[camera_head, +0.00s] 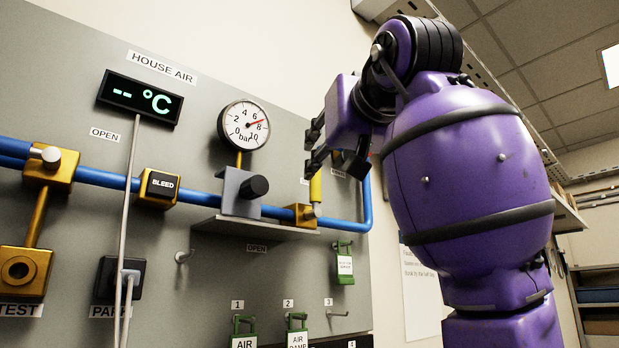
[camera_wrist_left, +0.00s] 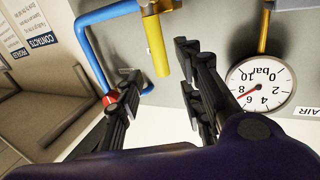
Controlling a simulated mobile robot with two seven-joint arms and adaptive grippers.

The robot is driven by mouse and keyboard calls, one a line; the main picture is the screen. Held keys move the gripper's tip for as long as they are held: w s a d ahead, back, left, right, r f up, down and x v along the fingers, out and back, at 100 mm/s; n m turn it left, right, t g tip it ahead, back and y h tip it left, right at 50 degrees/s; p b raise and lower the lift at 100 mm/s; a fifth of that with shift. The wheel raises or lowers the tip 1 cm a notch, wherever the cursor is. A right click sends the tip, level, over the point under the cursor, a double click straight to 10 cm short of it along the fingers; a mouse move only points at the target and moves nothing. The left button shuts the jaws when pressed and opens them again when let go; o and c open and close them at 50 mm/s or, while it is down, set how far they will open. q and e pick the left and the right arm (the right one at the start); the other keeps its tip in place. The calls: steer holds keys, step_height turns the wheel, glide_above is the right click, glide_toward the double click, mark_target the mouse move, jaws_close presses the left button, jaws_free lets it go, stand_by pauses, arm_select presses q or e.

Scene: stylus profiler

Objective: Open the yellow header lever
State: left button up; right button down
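The yellow header lever (camera_head: 316,187) stands upright from a brass valve on the blue pipe. Its top end is close below my left gripper (camera_head: 314,148) in the head view. In the left wrist view, which is upside down, the yellow lever (camera_wrist_left: 157,45) reaches in from the top between the two dark fingers of my left gripper (camera_wrist_left: 158,72). The fingers are open, with a gap visible on both sides of the lever. I cannot tell whether either finger touches it. My right gripper is in neither view.
The pressure gauge (camera_head: 244,125) is left of the gripper, with a black-knobbed regulator (camera_head: 240,191) below it. The blue pipe (camera_head: 366,200) bends upward right of the lever. A green tag (camera_head: 344,263) hangs below. A temperature display (camera_head: 140,98) is farther left.

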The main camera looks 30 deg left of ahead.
arm_select(q)
glide_above(316, 203)
steer(key=shift+r, duration=0.1)
steer(key=shift+s, duration=0.1)
stand_by(0.3)
jaws_close()
